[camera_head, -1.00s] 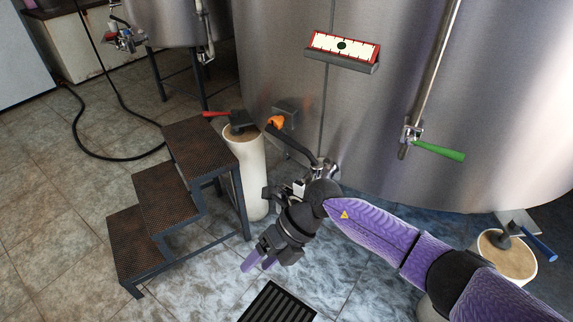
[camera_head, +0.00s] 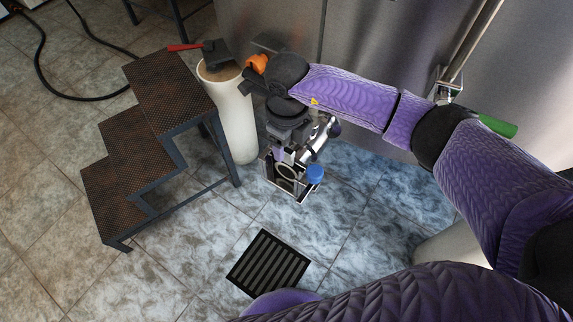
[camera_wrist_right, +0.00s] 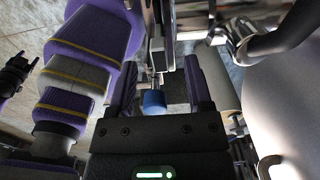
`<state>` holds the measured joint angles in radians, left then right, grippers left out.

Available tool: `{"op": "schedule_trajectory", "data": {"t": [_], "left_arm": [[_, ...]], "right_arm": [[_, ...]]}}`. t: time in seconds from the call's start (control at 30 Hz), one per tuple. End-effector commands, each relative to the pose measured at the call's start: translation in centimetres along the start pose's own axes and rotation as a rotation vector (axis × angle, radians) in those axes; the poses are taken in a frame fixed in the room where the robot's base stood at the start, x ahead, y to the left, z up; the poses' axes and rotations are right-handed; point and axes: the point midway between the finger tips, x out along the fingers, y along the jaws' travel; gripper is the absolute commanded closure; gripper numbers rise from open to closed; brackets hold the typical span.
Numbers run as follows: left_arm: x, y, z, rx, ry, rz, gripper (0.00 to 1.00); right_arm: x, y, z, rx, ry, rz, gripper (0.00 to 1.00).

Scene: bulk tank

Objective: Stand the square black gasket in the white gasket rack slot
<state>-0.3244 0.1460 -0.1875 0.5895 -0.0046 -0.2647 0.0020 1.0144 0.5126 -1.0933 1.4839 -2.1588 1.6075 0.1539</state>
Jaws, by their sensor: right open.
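My right gripper (camera_head: 279,153) points down beside a small pale metal-framed fixture (camera_head: 303,196) with a round ring (camera_head: 287,171) and a blue knob (camera_head: 315,173), low in front of the tank. In the right wrist view the jaws (camera_wrist_right: 163,88) are apart, with the blue knob (camera_wrist_right: 154,98) and a metal part showing between them. I see nothing clearly held. I cannot pick out the square black gasket with certainty. I cannot tell whether the pale frame is the white rack.
The steel tank (camera_head: 390,60) stands behind. Dark steps (camera_head: 150,148) are at left, near a white pedestal (camera_head: 237,125) bearing a red-handled tool (camera_head: 212,52). A black slatted grate (camera_head: 268,262) lies in the tiled floor. A green valve handle (camera_head: 497,125) is at right.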

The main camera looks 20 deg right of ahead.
Motion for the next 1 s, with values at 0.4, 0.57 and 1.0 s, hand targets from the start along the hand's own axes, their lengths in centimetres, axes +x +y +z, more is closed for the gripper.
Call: {"op": "schedule_trajectory", "data": {"t": [0.4, 0.57, 1.0], "left_arm": [[1.6, -0.2, -1.0, -0.003, -0.001, -0.003, 0.41], [1.6, -0.2, -0.9, -0.003, -0.001, -0.003, 0.41], [1.6, 0.1, -0.1, -0.002, -0.012, 0.001, 0.41]], "right_arm": [[3.2, 0.0, -0.1, 0.0, -0.001, 0.001, 0.48], [3.2, 0.0, -0.1, 0.0, -0.001, 0.001, 0.82], [3.2, 0.0, -0.1, 0.0, -0.001, 0.001, 1.0]]}}
